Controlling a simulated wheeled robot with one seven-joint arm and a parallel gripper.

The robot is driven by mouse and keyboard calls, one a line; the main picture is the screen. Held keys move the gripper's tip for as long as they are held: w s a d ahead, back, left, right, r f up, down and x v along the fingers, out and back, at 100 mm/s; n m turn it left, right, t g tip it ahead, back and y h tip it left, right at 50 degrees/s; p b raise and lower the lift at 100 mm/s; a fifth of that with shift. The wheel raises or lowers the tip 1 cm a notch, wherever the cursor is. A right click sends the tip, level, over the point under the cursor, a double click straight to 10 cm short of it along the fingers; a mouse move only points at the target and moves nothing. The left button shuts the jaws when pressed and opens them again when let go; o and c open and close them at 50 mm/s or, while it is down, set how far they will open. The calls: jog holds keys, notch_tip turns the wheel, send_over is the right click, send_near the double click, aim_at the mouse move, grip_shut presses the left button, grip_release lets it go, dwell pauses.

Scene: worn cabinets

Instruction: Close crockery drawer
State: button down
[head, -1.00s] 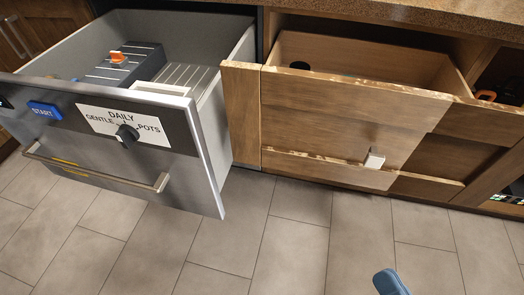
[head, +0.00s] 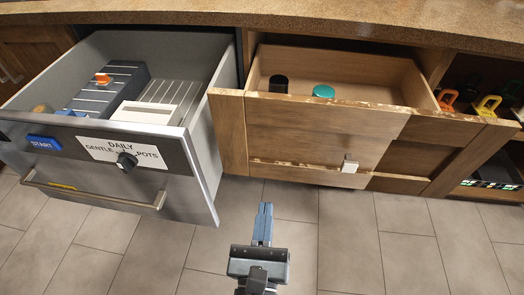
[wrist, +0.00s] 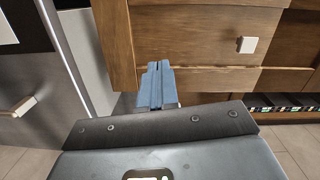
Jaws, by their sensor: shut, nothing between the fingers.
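Two drawers stand open, and no label reads crockery. The wooden drawer (head: 325,135) is pulled out under the counter, with a small white square knob (head: 348,164) on its front. A dark round item (head: 278,84) and a teal-topped item (head: 324,91) lie inside it. The wooden front (wrist: 200,45) and knob (wrist: 247,44) also show in the wrist view. My gripper (head: 263,225) is shut and empty, below and in front of the wooden drawer's left part. In the wrist view, its fingers (wrist: 157,85) overlap the drawer's lower left edge; I cannot tell whether they touch.
At left, a grey metal drawer (head: 100,165) marked START, DAILY, GENTLE and POTS is well out, with a bar handle (head: 95,195) and several items inside. An open shelf with orange (head: 448,99) and yellow (head: 488,105) handled items is at right. The tiled floor (head: 370,235) is clear.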

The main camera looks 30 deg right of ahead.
aim_at(277, 78)
jog(key=w+d, duration=0.2)
jog(key=w, duration=0.2)
jog(key=w+d+m, duration=0.1)
jog(key=w, duration=0.3)
jog(key=w+d+m+g+p, duration=0.1)
jog(key=w+d, duration=0.1)
jog(key=w, duration=0.3)
jog(key=shift+d+f, duration=0.3)
jog(key=shift+f, duration=0.1)
jog(key=b+x, duration=0.3)
jog(key=x, duration=0.7)
jog(key=b+x, duration=0.2)
jog(key=x, duration=0.8)
jog(key=b+x, duration=0.3)
jog(key=x, duration=0.7)
jog(key=shift+w+d+f+b, duration=0.15)
jog(key=shift+d+f+b, duration=0.15)
jog(key=shift+d+b, duration=0.1)
jog(key=shift+a, duration=0.15)
